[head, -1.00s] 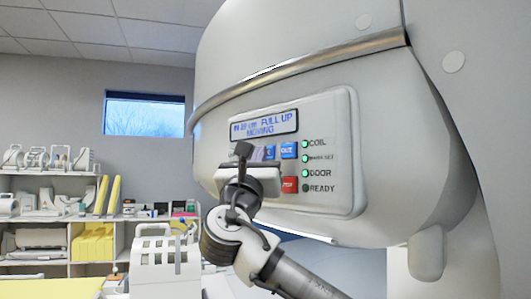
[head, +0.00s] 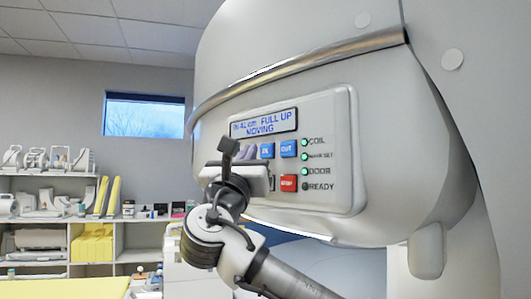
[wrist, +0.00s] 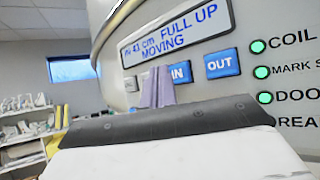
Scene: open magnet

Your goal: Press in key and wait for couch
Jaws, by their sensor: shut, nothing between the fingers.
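The blue IN key (head: 267,150) is on the control panel, left of the blue OUT key (head: 288,148). In the wrist view the IN key (wrist: 181,72) is partly hidden by my fingers. My gripper (head: 246,152) is shut and empty, its purple fingertips just left of the IN key; the wrist view shows the fingertips (wrist: 157,84) low in front of the panel. They look apart from the key, though contact is hard to judge. The display (head: 263,122) reads "IN", about 41 cm, "FULL UP" and "MOVING". The couch itself is not clearly visible.
A red STOP key (head: 288,183) is below OUT. COIL, MARK SET and DOOR lights are green; the READY light (head: 306,186) is dark. The magnet housing (head: 425,150) surrounds the panel. Shelves (head: 75,225) stand at the left.

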